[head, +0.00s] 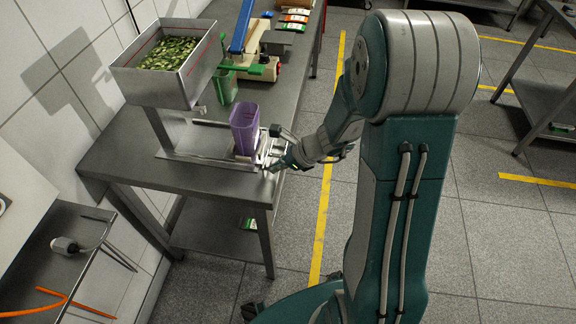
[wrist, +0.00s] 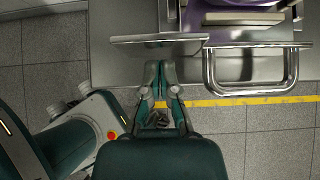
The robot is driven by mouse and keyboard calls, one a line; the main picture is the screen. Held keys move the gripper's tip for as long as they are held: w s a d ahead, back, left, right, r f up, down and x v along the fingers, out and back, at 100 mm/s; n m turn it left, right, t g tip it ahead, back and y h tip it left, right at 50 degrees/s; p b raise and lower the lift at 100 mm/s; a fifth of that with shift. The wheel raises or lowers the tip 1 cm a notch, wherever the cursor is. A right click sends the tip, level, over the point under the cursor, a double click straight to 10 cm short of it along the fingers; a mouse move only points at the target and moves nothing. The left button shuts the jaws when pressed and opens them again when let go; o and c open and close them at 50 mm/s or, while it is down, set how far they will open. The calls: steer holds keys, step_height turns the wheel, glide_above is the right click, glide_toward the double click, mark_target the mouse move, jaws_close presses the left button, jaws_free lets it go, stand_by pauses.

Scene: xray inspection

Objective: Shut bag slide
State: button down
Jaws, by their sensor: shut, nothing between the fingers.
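A purple open-topped bag or bin (head: 245,128) stands on a metal slide at the front edge of the steel table, below and right of a hopper (head: 178,65) of green pieces. Part of the purple thing shows at the top of the wrist view (wrist: 235,36). The slide's U-shaped metal handle (wrist: 290,72) juts past the table edge in the wrist view. My gripper (wrist: 160,68) is shut and empty, left of the handle, close to a flat metal plate (wrist: 158,39). Contact with the plate cannot be told. My gripper (head: 278,153) is beside the slide in the head view.
A green cup (head: 225,86) and a sealing machine with a blue lever (head: 241,28) stand farther back on the table (head: 130,160). A second bench (head: 40,270) with orange pieces is at lower left.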

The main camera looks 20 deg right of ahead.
steer(key=shift+a, duration=0.1)
steer(key=w+a, duration=0.2)
steer(key=a, duration=0.2)
steer(key=w+a, duration=0.2)
steer(key=a, duration=0.2)
steer(key=w+a, duration=0.2)
steer(key=a, duration=0.1)
steer(key=shift+w+a, duration=0.4)
steer(key=shift+d, duration=0.35)
steer(key=d, duration=0.1)
steer(key=s+d, duration=0.2)
steer(key=shift+s+d+r, duration=0.25)
steer(key=shift+d+r, duration=0.15)
steer(key=v, duration=0.8)
steer(key=shift+r, duration=0.25)
steer(key=shift+d, duration=0.15)
